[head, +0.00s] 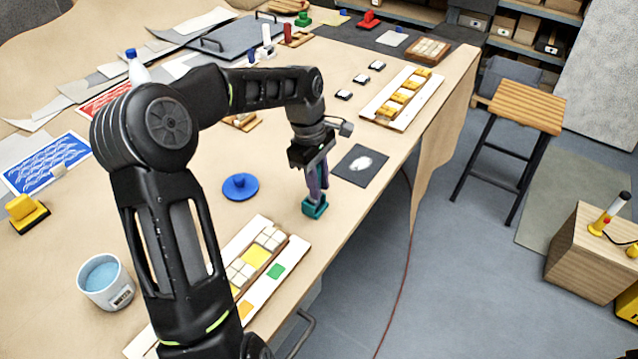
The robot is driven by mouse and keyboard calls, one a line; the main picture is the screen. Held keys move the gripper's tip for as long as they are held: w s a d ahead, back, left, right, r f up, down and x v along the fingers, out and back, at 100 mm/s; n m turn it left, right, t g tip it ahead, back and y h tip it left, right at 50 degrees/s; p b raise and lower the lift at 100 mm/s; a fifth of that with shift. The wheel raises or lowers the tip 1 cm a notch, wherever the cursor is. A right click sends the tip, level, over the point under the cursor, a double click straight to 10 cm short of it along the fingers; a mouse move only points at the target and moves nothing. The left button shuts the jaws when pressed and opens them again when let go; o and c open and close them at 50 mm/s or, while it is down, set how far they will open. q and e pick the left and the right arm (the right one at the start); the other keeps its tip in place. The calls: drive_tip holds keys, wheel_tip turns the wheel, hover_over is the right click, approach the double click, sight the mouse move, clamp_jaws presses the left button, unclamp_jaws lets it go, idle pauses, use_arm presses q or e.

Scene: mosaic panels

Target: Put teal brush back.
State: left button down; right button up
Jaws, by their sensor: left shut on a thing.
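The teal brush (315,207) has a teal block-shaped lower end and hangs below my left gripper (315,172), near the right edge of the table. My left gripper is shut on it; its fingers hide much of the brush's upper part. Whether the brush touches the table top is hard to tell. A dark square mat (343,170) with a white patch lies just right of the gripper. My right gripper is not in view.
A blue round disc (240,187) lies left of the brush. Mosaic panels (290,262) with coloured tiles lie nearer, beside a cup of blue liquid (100,296). Another panel with yellow pieces (425,97) lies farther back. A stool (527,105) stands right of the table.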

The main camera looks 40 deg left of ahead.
use_arm(q)
drive_tip(key=shift+f, duration=0.35)
drive_tip(key=shift+f, duration=0.15)
drive_tip(key=c, duration=1.2)
unclamp_jaws()
